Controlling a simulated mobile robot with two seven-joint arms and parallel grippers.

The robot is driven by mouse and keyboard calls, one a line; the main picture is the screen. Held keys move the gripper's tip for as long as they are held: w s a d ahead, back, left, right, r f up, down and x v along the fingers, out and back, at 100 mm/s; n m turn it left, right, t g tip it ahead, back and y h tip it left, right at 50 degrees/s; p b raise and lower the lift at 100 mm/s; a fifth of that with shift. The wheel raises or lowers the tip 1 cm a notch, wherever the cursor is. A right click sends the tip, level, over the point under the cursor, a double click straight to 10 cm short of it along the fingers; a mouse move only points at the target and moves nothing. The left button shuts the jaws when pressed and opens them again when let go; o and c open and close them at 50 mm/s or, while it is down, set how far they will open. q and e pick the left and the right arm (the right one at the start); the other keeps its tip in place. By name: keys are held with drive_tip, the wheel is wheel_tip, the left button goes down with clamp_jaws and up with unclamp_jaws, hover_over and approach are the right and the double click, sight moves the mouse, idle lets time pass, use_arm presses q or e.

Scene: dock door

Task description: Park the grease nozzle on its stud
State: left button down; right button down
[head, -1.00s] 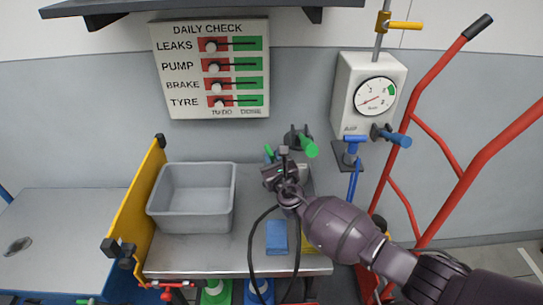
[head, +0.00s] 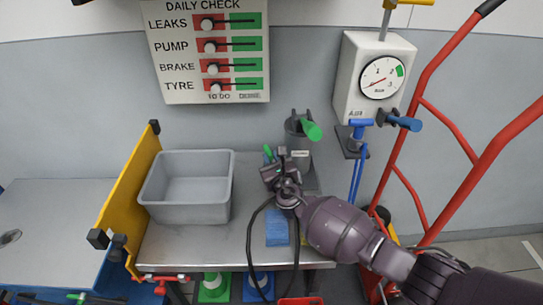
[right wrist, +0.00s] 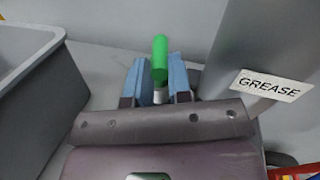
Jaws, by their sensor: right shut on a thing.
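The green grease nozzle (right wrist: 160,60) is between the blue-padded fingers of my right gripper (right wrist: 157,88), which is shut on it. Its green tip points up in the right wrist view. In the head view my right gripper (head: 280,170) is just in front and left of the dark grey grease canister (head: 300,165), above the bench, and the nozzle's green tip (head: 268,153) shows beside it. A black hose loops down from the gripper. A green peg (head: 311,130) sticks out from a dark bracket at the canister's top, apart from the nozzle. My left gripper is not in view.
A grey bin (head: 186,190) stands left on the metal bench, by a yellow side panel (head: 130,200). A blue block (head: 277,232) lies in front. A gauge box (head: 372,80) with a blue peg and blue nozzle is right, beside a red hand truck (head: 425,80).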

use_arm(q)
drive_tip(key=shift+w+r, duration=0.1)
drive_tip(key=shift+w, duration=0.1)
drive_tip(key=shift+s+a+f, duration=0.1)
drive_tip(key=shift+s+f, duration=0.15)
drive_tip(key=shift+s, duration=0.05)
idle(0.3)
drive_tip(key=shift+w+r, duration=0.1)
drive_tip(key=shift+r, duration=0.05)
use_arm(e)
drive_tip(key=shift+f, duration=0.1)
idle(0.4)
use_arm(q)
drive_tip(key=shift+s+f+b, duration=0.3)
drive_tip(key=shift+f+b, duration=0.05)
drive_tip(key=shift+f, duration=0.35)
use_arm(e)
drive_tip(key=shift+f, duration=0.55)
